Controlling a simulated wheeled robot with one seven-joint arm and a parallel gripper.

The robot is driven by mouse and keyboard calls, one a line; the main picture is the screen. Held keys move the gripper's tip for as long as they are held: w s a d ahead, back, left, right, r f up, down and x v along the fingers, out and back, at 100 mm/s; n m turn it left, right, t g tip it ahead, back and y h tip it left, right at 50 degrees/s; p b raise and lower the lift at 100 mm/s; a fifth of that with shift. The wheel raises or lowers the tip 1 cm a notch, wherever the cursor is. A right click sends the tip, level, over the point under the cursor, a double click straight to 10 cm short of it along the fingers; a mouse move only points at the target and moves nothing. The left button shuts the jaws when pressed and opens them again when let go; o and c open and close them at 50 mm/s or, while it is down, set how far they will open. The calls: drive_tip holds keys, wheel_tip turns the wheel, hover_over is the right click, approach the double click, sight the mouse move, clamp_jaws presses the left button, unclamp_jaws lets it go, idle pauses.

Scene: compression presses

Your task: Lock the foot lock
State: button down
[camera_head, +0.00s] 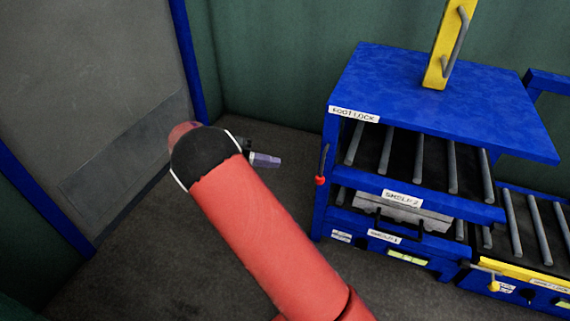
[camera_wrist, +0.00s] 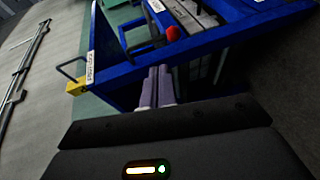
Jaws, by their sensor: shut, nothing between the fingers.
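A blue shelf cart (camera_head: 440,80) stands at the right in the head view, with a FOOT LOCK label (camera_head: 353,114) on its top front edge. Below that label, a dark lever with a red ball knob (camera_head: 320,180) hangs at the cart's left front corner, knob down. My gripper (camera_head: 268,160) is left of the lever, apart from it, partly hidden by my arm. In the wrist view my gripper's fingers (camera_wrist: 158,72) are shut and empty. The red knob (camera_wrist: 172,33) shows just beyond the fingertips there; the gap in depth is hard to judge.
Shelves labelled SHELF 2 (camera_head: 402,198) and SHELF 1 (camera_head: 384,236) hold rollers, and a grey block (camera_head: 400,213) with a dark handle sits in the lower one. A yellow post (camera_head: 448,45) with a handle stands on top. A grey door (camera_head: 90,100) is at left; floor between is clear.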

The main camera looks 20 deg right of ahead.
drive_tip(key=shift+v, duration=1.6)
drive_tip(key=shift+r, duration=0.15)
drive_tip(key=s+d+r+n+t+y+p, duration=0.1)
drive_tip(key=s+d+r+y+p, duration=0.1)
drive_tip(key=s+d+r+y, duration=0.3)
drive_tip(key=s+d+r+n+y+p, duration=0.1)
drive_tip(key=s+d+r+y, duration=0.25)
drive_tip(key=s+r, duration=0.35)
drive_tip(key=s+r+t+y+p, duration=0.2)
drive_tip(key=s+r+t+y, duration=0.1)
drive_tip(key=s, duration=0.5)
drive_tip(key=s+a+r+n+t+y+p, duration=0.1)
drive_tip(key=s+r+t+y+p, duration=0.1)
drive_tip(key=s+r+t, duration=0.3)
drive_tip(key=s+y, duration=0.1)
drive_tip(key=s, duration=0.3)
drive_tip(key=shift+a+r+n+y, duration=0.2)
drive_tip(key=shift+a+n+y, duration=0.1)
drive_tip(key=shift+a+y, duration=0.05)
